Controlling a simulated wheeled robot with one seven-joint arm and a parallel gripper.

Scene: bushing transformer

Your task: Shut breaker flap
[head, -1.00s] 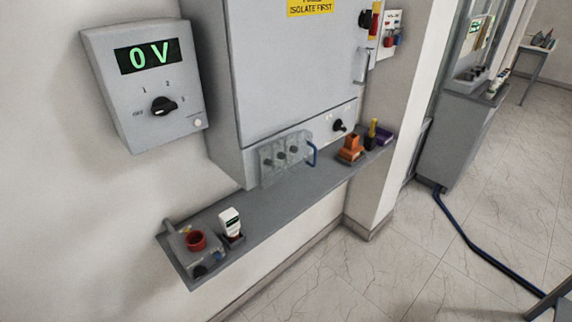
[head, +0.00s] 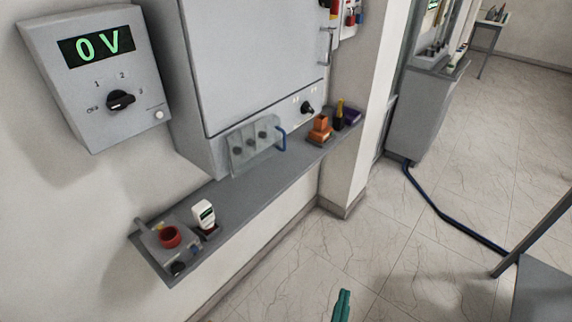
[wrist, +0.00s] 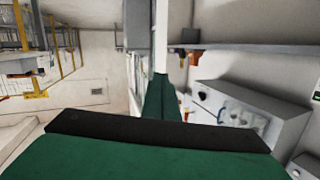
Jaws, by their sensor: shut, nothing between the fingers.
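The breaker flap (head: 252,150) is a clear panel low on the front of the grey cabinet (head: 255,60), with several dark breaker knobs showing through or beside it. A blue handle (head: 282,139) stands out at its right side. I cannot tell how far the flap stands off the cabinet face. In the wrist view the flap (wrist: 238,118) shows at the lower right, small and blurred. My gripper (head: 342,300) has green fingers, at the bottom of the head view, well apart from the flap. In the wrist view its fingers (wrist: 161,90) lie together with nothing between them.
A grey shelf (head: 235,193) runs under the cabinet, bearing a red cup (head: 169,237), a white meter (head: 203,215) and an orange holder (head: 320,127). A meter box reading 0 V (head: 100,80) hangs left. A wall pillar stands right of the cabinet. The floor in front is clear.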

